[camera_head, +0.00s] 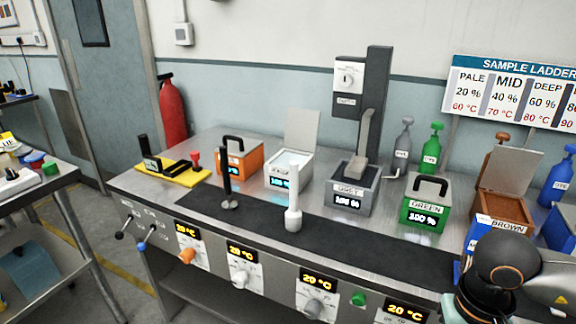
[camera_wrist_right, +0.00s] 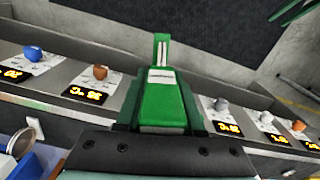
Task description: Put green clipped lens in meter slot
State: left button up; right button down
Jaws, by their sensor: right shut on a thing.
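In the right wrist view, my right gripper (camera_wrist_right: 160,125) is shut on a green clipped piece (camera_wrist_right: 162,98), which has a pale plate and a narrow upright tip. I take it to be the green clipped lens; the glass itself cannot be made out. In the head view, only part of my right arm shows at the lower right, and its gripper is not visible there. A black device on a yellow base (camera_head: 185,176) with a red knob stands at the bench's left end. It may be the meter; its slot cannot be made out. My left gripper is not in view.
An orange box (camera_head: 240,165), an open white box (camera_head: 270,182), a grey box (camera_head: 362,203), a green box (camera_head: 408,214) and an open brown box (camera_head: 510,206) line the bench. A white post (camera_head: 293,215) and a black-handled tool (camera_head: 227,190) stand on the dark mat (camera_head: 335,240).

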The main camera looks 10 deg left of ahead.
aim_at(178, 170)
jog(key=i+j+u, duration=0.3)
jog(key=j, duration=0.15)
jog(key=i+j+u, duration=0.1)
jog(key=j+u, duration=0.15)
jog(key=j, duration=0.15)
jog(key=i+j+u, duration=0.3)
jog(key=j, duration=0.1)
